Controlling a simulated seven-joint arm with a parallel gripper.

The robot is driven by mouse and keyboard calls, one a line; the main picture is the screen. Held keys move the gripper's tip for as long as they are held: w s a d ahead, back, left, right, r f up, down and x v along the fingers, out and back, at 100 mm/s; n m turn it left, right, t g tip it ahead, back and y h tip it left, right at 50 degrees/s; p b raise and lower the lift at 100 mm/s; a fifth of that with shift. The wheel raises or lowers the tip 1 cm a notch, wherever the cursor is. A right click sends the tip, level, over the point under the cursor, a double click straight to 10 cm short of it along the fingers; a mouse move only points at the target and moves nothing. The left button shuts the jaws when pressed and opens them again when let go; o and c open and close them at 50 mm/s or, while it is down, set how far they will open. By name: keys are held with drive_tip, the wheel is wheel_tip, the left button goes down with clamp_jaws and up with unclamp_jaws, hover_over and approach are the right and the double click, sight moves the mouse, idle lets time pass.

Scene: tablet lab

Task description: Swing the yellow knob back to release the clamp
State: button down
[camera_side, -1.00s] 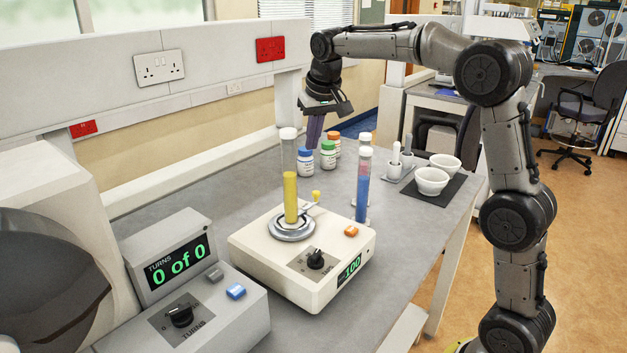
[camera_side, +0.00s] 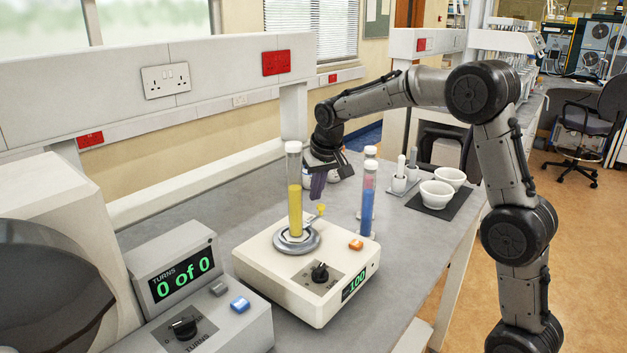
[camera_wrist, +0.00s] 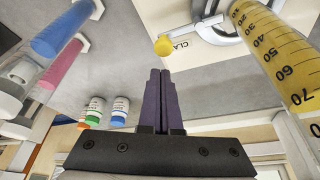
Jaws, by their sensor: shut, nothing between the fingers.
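The yellow knob (camera_side: 321,208) sits on the end of a metal lever on the white balance (camera_side: 303,268), to the right of a measuring cylinder (camera_side: 294,195) holding yellow liquid on a round metal plate (camera_side: 297,239). In the wrist view the knob (camera_wrist: 165,46) lies just beyond my fingertips, apart from them, with the yellow cylinder (camera_wrist: 275,48) at the right. My gripper (camera_side: 317,194) points down above and behind the knob. Its purple fingers (camera_wrist: 162,76) are shut together and empty.
A display box (camera_side: 180,270) stands at the front left.

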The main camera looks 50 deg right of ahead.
drive_tip(key=shift+s+a+f, duration=0.1)
drive_tip(key=shift+s+a, duration=0.15)
drive_tip(key=shift+s, duration=0.25)
drive_tip(key=shift+s+d+m+g+h, duration=0.1)
drive_tip(key=shift+s+m+g+h, duration=0.15)
drive_tip(key=shift+m, duration=0.45)
drive_tip(key=shift+s+m+g+h, duration=0.15)
drive_tip(key=shift+s+m, duration=0.2)
drive_tip(key=shift+m, duration=0.35)
drive_tip(key=shift+s, duration=0.8)
drive_tip(key=shift+s+a, duration=0.2)
drive_tip(key=shift+s, duration=0.05)
drive_tip(key=m, duration=0.2)
drive_tip(key=s+a+m+g, duration=0.1)
drive_tip(key=m, duration=0.1)
drive_tip(key=s+m+h, duration=0.1)
drive_tip(key=m, duration=0.1)
drive_tip(key=shift+a, duration=0.3)
drive_tip(key=shift+w, duration=0.1)
